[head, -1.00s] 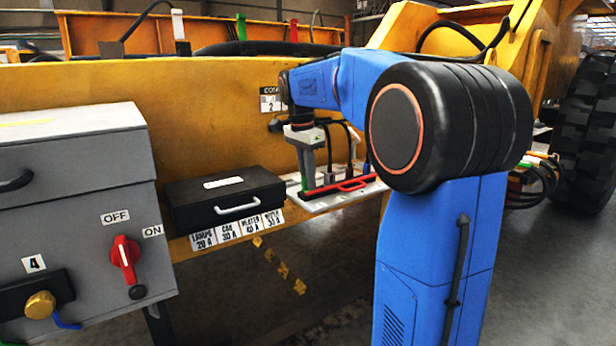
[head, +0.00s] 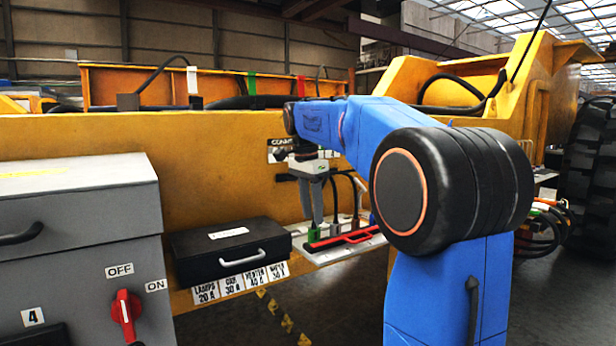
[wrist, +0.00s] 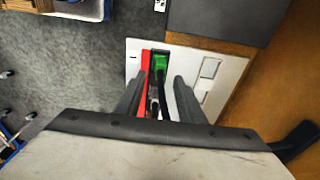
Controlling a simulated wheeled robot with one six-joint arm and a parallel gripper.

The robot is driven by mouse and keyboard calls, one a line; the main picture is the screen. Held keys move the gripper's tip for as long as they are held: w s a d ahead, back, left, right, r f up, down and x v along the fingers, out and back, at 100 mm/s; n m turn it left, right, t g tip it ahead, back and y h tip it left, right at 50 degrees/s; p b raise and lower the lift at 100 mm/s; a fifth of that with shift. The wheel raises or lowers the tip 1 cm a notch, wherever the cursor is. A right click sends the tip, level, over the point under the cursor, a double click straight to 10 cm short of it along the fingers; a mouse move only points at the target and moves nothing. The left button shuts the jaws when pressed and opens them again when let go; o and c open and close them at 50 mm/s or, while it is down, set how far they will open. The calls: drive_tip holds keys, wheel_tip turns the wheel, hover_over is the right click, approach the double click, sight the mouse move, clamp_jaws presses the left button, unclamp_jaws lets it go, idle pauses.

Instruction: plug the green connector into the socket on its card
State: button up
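The green connector (head: 313,234) is low on the white card (head: 299,242), below my gripper (head: 321,216). In the wrist view the green connector (wrist: 160,66) shows beyond and between my fingertips (wrist: 159,78), with a dark cable running back from it. The two fingers point down and stand apart, with visible gaps beside the connector. The white card (wrist: 226,72) lies under it and carries pale rectangular outlines on its right side. The socket opening is not clear, and I cannot tell whether the connector is seated.
Other black cables (head: 354,190) rise from the card to the right. A black case (head: 230,253) and a grey switch box (head: 80,235) stand left. The yellow frame (head: 215,160) is behind.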

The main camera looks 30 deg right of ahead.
wheel_tip(320, 180, up, 11)
drive_tip(key=a, duration=0.1)
drive_tip(key=shift+a, duration=0.2)
drive_tip(key=shift+r, duration=0.1)
idle(0.4)
drive_tip(key=s+a+f+n+t, duration=0.1)
drive_tip(key=s+a+f+n, duration=0.3)
drive_tip(key=s+f, duration=0.6)
drive_tip(key=s+a+f+n+t+y, duration=0.1)
drive_tip(key=s+a+f+n, duration=0.4)
drive_tip(key=s+f, duration=0.5)
drive_tip(key=s+a+f+n+t, duration=0.2)
drive_tip(key=s+a+f+n, duration=0.2)
drive_tip(key=s+f+n, duration=0.4)
wheel_tip(320, 180, down, 6)
drive_tip(key=shift+s+a+f+n+t, duration=0.15)
drive_tip(key=shift+s+a+n+t, duration=0.2)
drive_tip(key=shift+s, duration=0.75)
